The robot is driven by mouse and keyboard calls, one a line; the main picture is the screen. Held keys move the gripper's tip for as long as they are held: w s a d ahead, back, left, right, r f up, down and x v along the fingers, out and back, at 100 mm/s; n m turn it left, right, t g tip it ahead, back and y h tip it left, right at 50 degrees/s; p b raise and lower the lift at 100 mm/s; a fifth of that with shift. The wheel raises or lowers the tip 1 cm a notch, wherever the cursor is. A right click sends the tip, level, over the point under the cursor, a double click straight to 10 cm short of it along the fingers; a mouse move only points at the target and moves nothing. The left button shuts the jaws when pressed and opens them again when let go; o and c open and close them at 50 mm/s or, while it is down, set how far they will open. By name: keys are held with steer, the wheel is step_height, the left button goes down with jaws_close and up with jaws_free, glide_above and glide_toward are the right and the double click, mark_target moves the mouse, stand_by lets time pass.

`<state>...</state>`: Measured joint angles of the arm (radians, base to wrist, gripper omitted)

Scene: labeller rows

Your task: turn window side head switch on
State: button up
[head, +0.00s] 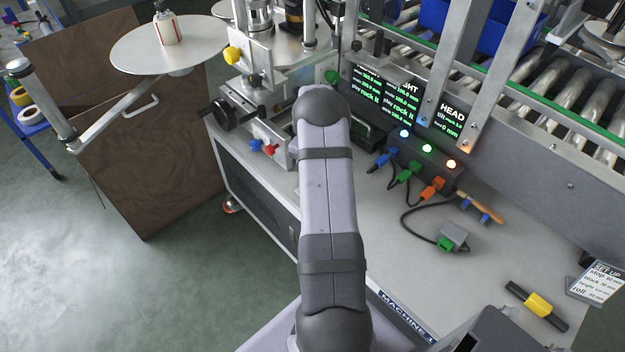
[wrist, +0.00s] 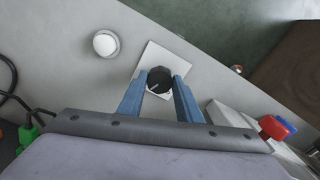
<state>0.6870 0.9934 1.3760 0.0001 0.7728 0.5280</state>
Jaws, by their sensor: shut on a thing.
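In the wrist view a round black rotary switch (wrist: 159,80) with a thin pale pointer line stands on a white square plate (wrist: 157,52). My gripper (wrist: 160,83) is shut on this switch, one blue finger at each side of it. The pointer line runs toward the lower left in that picture. A white round lamp (wrist: 106,43) sits to the left of the plate and looks unlit. In the head view my arm hides the switch and the gripper. I cannot tell from the pictures which label the switch carries.
In the head view a box with three lit lamps (head: 427,149) and plugged cables stands right of my arm, below dark screens (head: 385,95). A conveyor (head: 540,85) runs behind. Red and blue knobs (wrist: 275,127) lie right of my gripper in the wrist view.

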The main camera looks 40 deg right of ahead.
steer(key=shift+m, duration=1.9)
steer(key=o, duration=1)
steer(key=shift+o, duration=0.2)
steer(key=shift+r, duration=3.7)
